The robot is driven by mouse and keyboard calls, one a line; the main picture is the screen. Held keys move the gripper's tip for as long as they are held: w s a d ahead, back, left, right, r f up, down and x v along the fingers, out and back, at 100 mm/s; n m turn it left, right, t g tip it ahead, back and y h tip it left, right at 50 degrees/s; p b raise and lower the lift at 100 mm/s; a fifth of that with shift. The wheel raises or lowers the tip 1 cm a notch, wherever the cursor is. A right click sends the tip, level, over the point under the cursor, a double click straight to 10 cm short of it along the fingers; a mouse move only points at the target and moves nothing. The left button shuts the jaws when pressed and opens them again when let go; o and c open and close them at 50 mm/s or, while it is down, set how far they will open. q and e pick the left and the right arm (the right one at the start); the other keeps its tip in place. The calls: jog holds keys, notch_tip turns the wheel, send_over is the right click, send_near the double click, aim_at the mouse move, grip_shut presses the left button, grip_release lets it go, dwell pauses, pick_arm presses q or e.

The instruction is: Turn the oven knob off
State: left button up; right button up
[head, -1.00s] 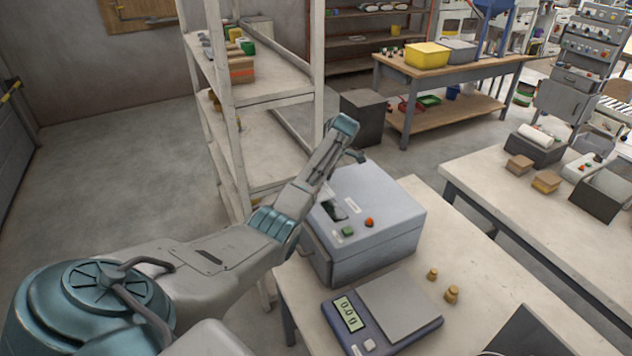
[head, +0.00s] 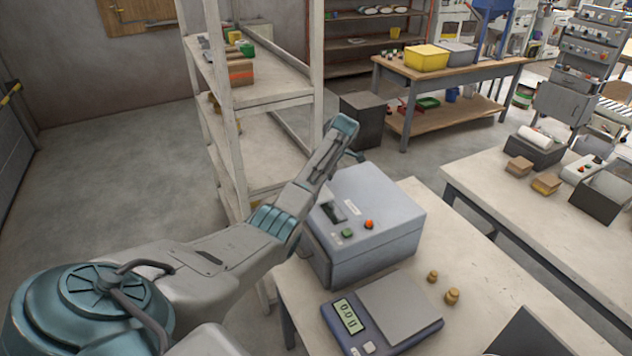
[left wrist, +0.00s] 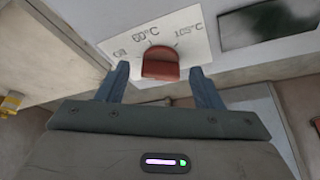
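The oven is the grey-blue box (head: 375,240) on the near bench in the head view, with a green and a red button on top. Its knob is out of sight there. In the left wrist view the red-brown knob (left wrist: 161,65) sits on a white dial plate (left wrist: 187,30) marked Off, 60°C and 105°C. The knob is just below the 60°C label. My left gripper (left wrist: 161,85) is open, with one finger on each side of the knob and gaps visible on both sides. My right gripper is not in view.
A scale (head: 385,315) and two small brass weights (head: 452,296) share the bench with the oven. A tall white shelf (head: 265,90) stands behind my left arm. Another bench (head: 560,220) is at the right, across a floor gap.

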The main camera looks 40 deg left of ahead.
pick_arm(q)
jog(key=shift+w+d+r+b, duration=0.15)
jog(key=shift+r+b, duration=0.25)
jog(key=shift+b, duration=0.05)
jog(key=p+v, duration=0.2)
jog(key=v, duration=0.4)
jog(key=shift+r, duration=0.25)
jog(key=shift+w+d, duration=0.1)
jog(key=shift+w, duration=0.05)
jog(key=shift+f, duration=0.1)
